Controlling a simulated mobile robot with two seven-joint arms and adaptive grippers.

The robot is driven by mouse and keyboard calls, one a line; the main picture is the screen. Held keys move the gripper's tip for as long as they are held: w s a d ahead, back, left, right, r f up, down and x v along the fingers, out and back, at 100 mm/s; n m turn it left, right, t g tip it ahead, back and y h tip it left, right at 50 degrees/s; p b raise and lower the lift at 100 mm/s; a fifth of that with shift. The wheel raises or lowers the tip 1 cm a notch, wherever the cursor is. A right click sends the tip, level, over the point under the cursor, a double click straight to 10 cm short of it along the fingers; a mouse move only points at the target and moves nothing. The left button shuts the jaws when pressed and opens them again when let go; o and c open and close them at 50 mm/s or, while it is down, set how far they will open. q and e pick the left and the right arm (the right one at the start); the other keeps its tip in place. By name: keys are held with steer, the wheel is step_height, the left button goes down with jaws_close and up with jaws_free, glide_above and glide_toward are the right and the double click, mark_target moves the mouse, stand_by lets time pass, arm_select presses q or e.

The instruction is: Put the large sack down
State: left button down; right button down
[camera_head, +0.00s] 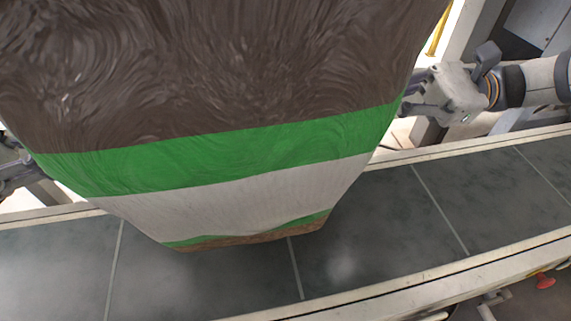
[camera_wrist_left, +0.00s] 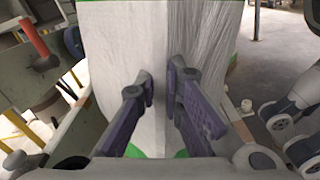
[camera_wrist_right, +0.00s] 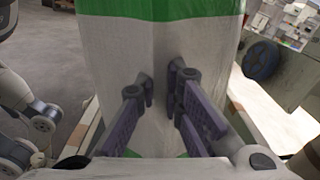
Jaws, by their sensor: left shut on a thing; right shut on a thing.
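The large sack (camera_head: 215,85) is brown with green and white bands and fills much of the head view. It hangs tilted over a grey conveyor belt; whether its bottom edge touches the belt I cannot tell. My right gripper (camera_head: 415,100) is at the sack's right side. In the right wrist view its fingers (camera_wrist_right: 160,92) are shut on the pale side of the sack (camera_wrist_right: 110,60). My left gripper (camera_head: 25,168) is at the sack's left side, partly cut off. In the left wrist view its fingers (camera_wrist_left: 160,90) are shut on the sack's side (camera_wrist_left: 115,40).
The conveyor belt (camera_head: 410,235) runs across below the sack, with pale rails (camera_head: 400,285) along both edges. Belt to the right of the sack is clear. A red button (camera_head: 544,281) sits at the lower right, below the near rail. A yellow post (camera_head: 437,35) stands behind the sack.

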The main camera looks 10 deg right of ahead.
arm_select(q)
steer(key=shift+d+r, duration=0.1)
arm_select(e)
steer(key=shift+a+r, duration=0.1)
steer(key=shift+r, duration=0.1)
arm_select(q)
steer(key=c, duration=1.7)
jaws_free()
arm_select(e)
steer(key=c, duration=1.7)
jaws_free()
steer(key=shift+f, duration=0.15)
arm_select(q)
steer(key=o, duration=0.8)
arm_select(e)
steer(key=shift+s, duration=0.1)
